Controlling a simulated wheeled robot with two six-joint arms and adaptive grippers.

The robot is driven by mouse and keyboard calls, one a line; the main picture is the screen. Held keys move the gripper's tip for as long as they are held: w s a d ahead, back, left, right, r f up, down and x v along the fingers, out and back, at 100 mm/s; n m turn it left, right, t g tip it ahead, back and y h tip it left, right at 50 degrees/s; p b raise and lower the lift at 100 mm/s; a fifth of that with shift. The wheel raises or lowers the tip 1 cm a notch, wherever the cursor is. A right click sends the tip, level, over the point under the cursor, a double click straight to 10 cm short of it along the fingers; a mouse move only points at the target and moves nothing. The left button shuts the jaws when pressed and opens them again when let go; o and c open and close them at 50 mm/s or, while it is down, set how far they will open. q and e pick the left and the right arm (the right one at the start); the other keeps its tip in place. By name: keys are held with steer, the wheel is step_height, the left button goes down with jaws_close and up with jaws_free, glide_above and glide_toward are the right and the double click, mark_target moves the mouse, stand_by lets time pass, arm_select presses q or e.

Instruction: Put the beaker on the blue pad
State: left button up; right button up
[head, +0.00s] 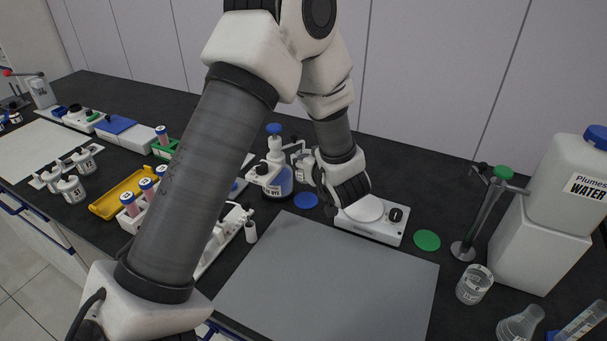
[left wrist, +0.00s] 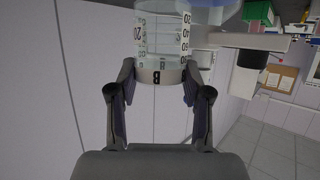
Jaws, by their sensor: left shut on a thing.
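My left gripper (head: 312,170) is shut on a clear beaker, beside the blue-capped dye bottle in the head view. In the left wrist view the beaker (left wrist: 160,45) stands between the two fingers (left wrist: 149,82), with black scale numbers and a white band marked B. The blue pad (head: 306,201) is a small round disc on the dark bench, just below the gripper in the picture. I cannot tell the beaker's height above the bench. My right gripper is out of view.
The dye bottle (head: 275,178) stands close left of the gripper. A white plate device (head: 372,229) lies right of the pad, then a green pad (head: 427,240). Another clear beaker (head: 475,285) stands near the water container (head: 567,190). A grey mat (head: 330,280) in front is clear.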

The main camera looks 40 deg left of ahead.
arm_select(q)
steer(key=f, duration=0.7)
steer(key=shift+w+a+f, duration=0.1)
steer(key=shift+a+f, duration=0.1)
steer(key=shift+f, duration=0.1)
steer(key=shift+d+r, duration=0.1)
steer(key=shift+d, duration=0.05)
steer(key=o, duration=1.1)
steer(key=shift+o, duration=0.2)
